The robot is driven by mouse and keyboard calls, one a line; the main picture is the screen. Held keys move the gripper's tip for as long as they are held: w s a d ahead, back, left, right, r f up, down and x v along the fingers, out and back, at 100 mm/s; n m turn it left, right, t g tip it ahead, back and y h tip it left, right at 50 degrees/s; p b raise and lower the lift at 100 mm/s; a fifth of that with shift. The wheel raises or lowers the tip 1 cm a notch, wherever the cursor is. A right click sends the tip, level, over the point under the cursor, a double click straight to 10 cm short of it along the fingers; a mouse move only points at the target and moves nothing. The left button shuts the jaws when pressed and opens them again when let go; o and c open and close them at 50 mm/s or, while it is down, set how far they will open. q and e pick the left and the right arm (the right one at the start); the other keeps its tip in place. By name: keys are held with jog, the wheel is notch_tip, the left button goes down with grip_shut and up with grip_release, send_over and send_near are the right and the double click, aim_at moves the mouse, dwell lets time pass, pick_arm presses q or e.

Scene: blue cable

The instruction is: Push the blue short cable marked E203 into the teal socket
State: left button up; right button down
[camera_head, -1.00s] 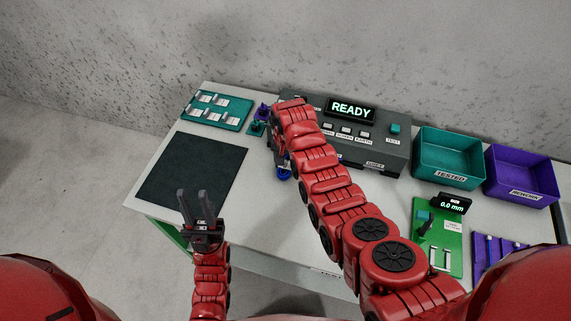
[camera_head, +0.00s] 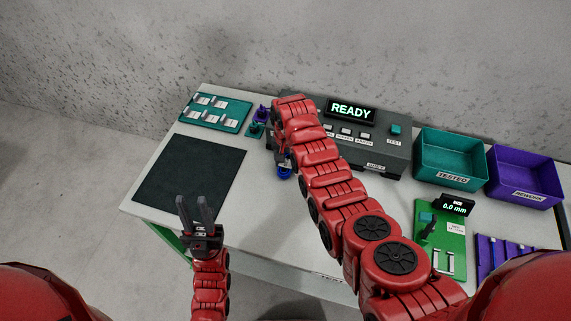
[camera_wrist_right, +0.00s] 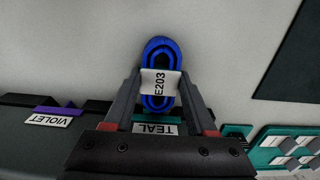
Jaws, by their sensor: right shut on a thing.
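The blue short cable (camera_wrist_right: 160,48) is a coiled loop with a white tag (camera_wrist_right: 160,83) reading E203. My right gripper (camera_wrist_right: 161,80) is shut on it at the tag in the right wrist view. In the head view the cable (camera_head: 285,172) shows as a small blue piece below the right gripper, which my right arm mostly hides. A teal strip with a TEAL label (camera_wrist_right: 155,129) lies just beyond the gripper in the wrist view; the socket opening is hidden, and I cannot tell whether the cable touches it. My left gripper (camera_head: 196,212) is open and empty at the table's front edge.
The grey test box (camera_head: 390,152) has a READY display (camera_head: 351,110). A teal TESTED bin (camera_head: 451,171) and violet REWORK bin (camera_head: 525,192) stand right. A dark mat (camera_head: 190,178) and teal clip board (camera_head: 216,113) lie left. A VIOLET label (camera_wrist_right: 48,120) shows in the wrist view.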

jog(key=shift+w+d+b, duration=0.15)
jog(key=shift+w+b, duration=0.2)
jog(key=shift+c, duration=0.7)
grip_release()
jog(key=shift+r, duration=0.1)
jog(key=shift+r+p, duration=0.85)
jog(key=shift+r, duration=0.45)
jog(key=shift+r+p, duration=0.7)
jog(key=shift+r, duration=0.7)
jog(key=shift+r+p, duration=0.35)
jog(key=shift+r, duration=0.85)
jog(key=shift+s, duration=0.1)
